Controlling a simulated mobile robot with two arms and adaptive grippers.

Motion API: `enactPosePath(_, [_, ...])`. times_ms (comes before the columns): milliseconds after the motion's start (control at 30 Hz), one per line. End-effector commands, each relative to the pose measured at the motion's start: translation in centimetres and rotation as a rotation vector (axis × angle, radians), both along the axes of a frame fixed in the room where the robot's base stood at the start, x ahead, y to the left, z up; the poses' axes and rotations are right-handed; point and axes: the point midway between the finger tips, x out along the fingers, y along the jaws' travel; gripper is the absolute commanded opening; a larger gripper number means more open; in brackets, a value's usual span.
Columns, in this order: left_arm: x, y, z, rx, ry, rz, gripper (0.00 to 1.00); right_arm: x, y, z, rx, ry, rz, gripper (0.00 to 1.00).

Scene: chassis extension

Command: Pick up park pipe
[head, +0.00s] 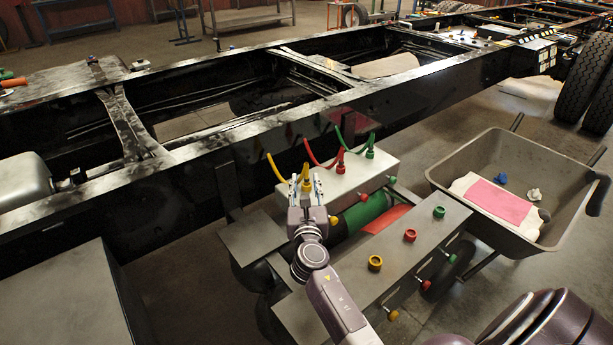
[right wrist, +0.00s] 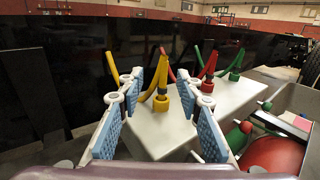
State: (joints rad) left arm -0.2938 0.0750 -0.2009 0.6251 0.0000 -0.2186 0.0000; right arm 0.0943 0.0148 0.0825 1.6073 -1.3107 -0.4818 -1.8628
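Three curved pipes, yellow (head: 276,168), red (head: 318,158) and green (head: 342,139), show at the chassis rail above a pale grey box (head: 352,181). Which one is the park pipe, I cannot tell. My right gripper (head: 306,184) is at the left end of this box, by the yellow pipe's lower end. In the right wrist view, my right gripper (right wrist: 160,76) is open, its blue-padded fingers on either side of the yellow pipe (right wrist: 162,82). I see no grip on it. The red pipe (right wrist: 208,68) and green pipe (right wrist: 238,60) stand to the right. My left gripper is not in view.
A second grey box (head: 400,250) with yellow, red and green fittings lies in front. A green cylinder (head: 362,213) lies between the boxes. The black chassis rail (head: 200,165) runs behind. A wheelbarrow (head: 460,165) with a pink-and-white item (head: 498,200) stands right.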

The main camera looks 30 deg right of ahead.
Motion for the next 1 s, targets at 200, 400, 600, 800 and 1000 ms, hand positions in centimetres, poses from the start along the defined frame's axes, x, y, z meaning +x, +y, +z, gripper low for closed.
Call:
enactPosePath(200, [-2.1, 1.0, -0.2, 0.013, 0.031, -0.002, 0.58, 2.1, -1.7, 0.1, 0.004, -0.003, -0.002, 0.33])
enactPosePath(400, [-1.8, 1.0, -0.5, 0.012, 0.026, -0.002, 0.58, 4.5, -3.4, -0.1, 0.005, -0.003, -0.003, 0.33])
enactPosePath(600, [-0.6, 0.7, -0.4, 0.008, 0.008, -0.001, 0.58, 5.3, -3.9, -0.1, 0.007, -0.002, -0.002, 0.33])
enactPosePath(800, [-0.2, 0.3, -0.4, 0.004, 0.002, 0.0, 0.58, 5.2, -3.9, -0.1, 0.007, -0.002, -0.002, 0.28])
enactPosePath(1000, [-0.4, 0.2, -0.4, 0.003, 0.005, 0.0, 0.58, 5.2, -3.9, -0.1, 0.006, -0.003, -0.002, 0.06])
